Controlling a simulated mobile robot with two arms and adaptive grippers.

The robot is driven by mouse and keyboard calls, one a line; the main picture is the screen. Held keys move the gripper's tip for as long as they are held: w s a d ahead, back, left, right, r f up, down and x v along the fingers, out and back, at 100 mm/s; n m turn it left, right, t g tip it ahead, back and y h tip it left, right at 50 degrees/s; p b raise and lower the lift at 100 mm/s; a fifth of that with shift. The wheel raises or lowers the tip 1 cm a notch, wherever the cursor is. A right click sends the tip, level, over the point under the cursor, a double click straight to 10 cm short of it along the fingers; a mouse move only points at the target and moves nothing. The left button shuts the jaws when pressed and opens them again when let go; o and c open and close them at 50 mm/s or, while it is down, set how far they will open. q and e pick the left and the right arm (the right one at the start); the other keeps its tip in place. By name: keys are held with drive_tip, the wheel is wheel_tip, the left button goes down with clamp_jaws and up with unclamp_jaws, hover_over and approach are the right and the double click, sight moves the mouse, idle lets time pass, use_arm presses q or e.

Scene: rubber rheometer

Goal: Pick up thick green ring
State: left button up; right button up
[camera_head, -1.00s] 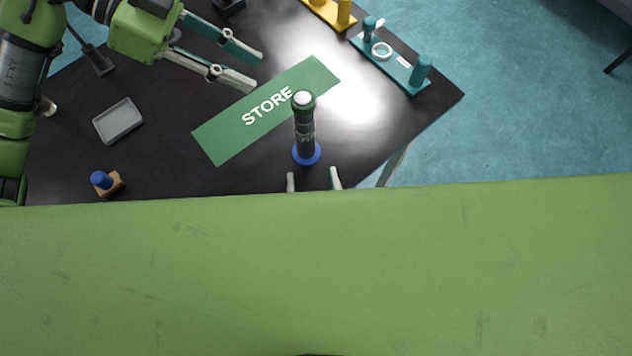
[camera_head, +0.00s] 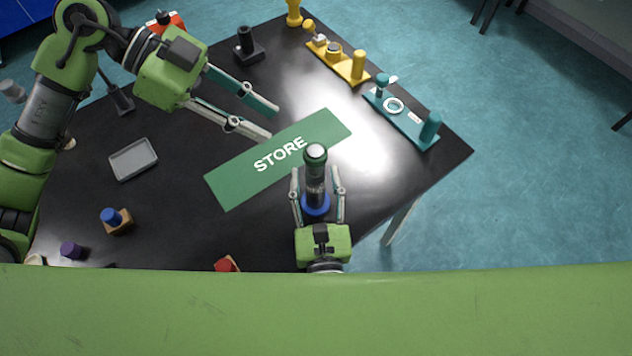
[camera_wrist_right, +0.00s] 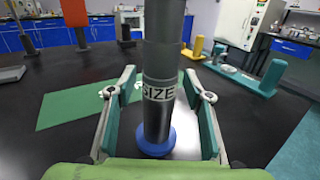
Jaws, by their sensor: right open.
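A dark post marked SIZE stands upright on a round blue base (camera_head: 316,204), near the front of the black table. A dark green ring (camera_head: 316,152) sits around its pale top in the head view. The right wrist view cuts off the post's top, so the ring is hidden there; the post (camera_wrist_right: 158,100) and blue base (camera_wrist_right: 156,146) fill the middle. My right gripper (camera_head: 316,172) is open, with one finger on each side of the post and gaps showing in the wrist view. My left gripper (camera_head: 270,123) is open and empty above the table, left of the green STORE mat (camera_head: 235,187).
A teal stand (camera_head: 408,125) with pegs and a white ring and a yellow stand (camera_head: 335,62) are at the back right. A grey tray (camera_head: 133,160), a wooden block with a blue knob (camera_head: 116,220) and a red piece (camera_head: 226,264) lie left.

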drive_tip(key=c, duration=1.3)
use_arm(q)
drive_tip(key=o, duration=0.6)
use_arm(e)
clamp_jaws()
use_arm(q)
wheel_tip(320, 180, up, 6)
drive_tip(key=m+t+y, duration=0.2)
drive_tip(key=m+y, duration=0.8)
drive_tip(key=m, duration=1.8)
hover_over(315, 150)
drive_tip(key=f, duration=0.6)
drive_tip(key=shift+d+f, duration=0.25)
drive_tip(key=shift+f, duration=0.15)
drive_tip(key=shift+a+f, duration=0.2)
drive_tip(key=shift+f, duration=2.45)
